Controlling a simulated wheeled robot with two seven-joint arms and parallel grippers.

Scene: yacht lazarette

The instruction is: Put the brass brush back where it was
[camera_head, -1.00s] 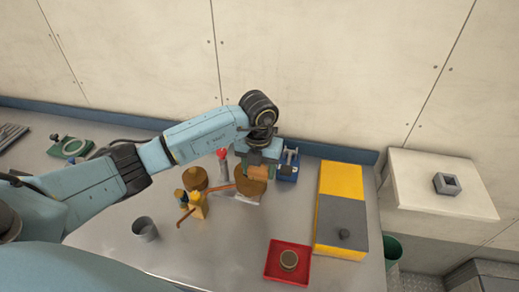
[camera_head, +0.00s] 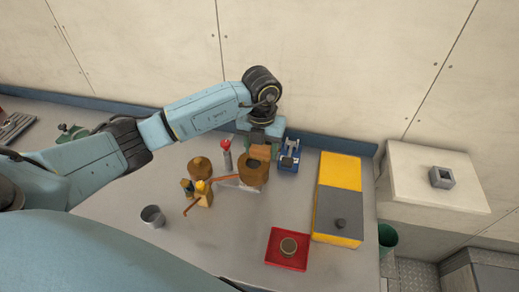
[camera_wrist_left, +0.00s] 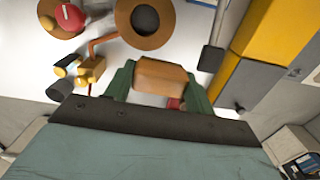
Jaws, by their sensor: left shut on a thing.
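My left gripper (camera_head: 262,150) is shut on an orange-brown block, which I take to be the brass brush (camera_wrist_left: 160,78). In the left wrist view the block sits between the green fingers. In the head view it is just behind a round brown holder with a dark hole (camera_head: 254,175), overlapping its far edge in the picture. The same holder shows in the left wrist view (camera_wrist_left: 125,28), beyond the block and apart from the fingers. The hole looks empty. How far above the bench the brush is, I cannot tell. My right gripper is not in view.
A blue tool (camera_head: 290,156) stands close right of the gripper. A red-topped item (camera_head: 226,150), a brown round piece (camera_head: 200,167) and a yellow item (camera_head: 204,194) stand left. A yellow-grey box (camera_head: 338,200) and red tray (camera_head: 286,262) are right. A grey cup (camera_head: 153,216) stands front left.

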